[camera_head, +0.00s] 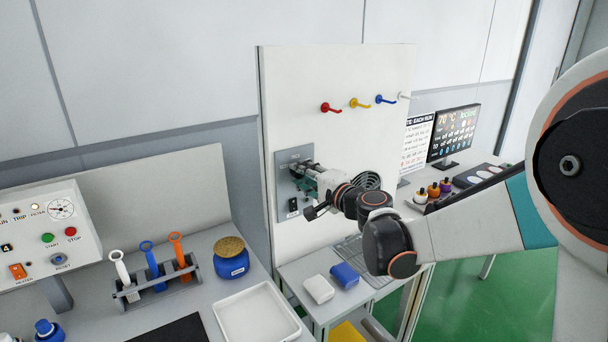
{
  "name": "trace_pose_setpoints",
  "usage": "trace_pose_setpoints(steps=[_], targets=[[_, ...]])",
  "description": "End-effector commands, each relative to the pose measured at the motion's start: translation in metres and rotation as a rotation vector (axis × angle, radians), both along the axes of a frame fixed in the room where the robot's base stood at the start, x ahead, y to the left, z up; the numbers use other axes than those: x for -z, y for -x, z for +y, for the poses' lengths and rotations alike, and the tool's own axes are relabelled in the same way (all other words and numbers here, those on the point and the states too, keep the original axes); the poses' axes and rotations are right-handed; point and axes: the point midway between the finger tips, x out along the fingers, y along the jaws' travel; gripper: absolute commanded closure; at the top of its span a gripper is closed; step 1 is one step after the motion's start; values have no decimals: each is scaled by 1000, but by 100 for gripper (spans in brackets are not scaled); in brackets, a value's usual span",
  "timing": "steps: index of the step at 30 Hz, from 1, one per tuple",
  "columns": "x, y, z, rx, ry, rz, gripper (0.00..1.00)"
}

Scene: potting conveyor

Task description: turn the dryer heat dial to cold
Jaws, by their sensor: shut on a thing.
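A grey control panel (285,157) is fixed to the white upright board. A small black switch (293,205) shows low on its face. My gripper (305,172) reaches in from the right, its fingertips at the upper part of this panel. It is shut on the dryer heat dial there. The fingers hide nearly all of the dial, so its pointer and setting cannot be read. My arm spans the right side of the view.
Coloured hooks (358,103) line the board above. Below stand a white block (318,289) and a blue one (344,275). At left are a tool rack (157,285), a blue jar (231,263), a white tray (256,315) and a control box (40,235).

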Motion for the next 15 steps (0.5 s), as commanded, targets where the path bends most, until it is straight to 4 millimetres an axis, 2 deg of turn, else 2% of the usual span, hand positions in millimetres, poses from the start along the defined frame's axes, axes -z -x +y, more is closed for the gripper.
trace_pose_setpoints(steps=[15], targets=[[1,1,1,-1,87,-58,95]])
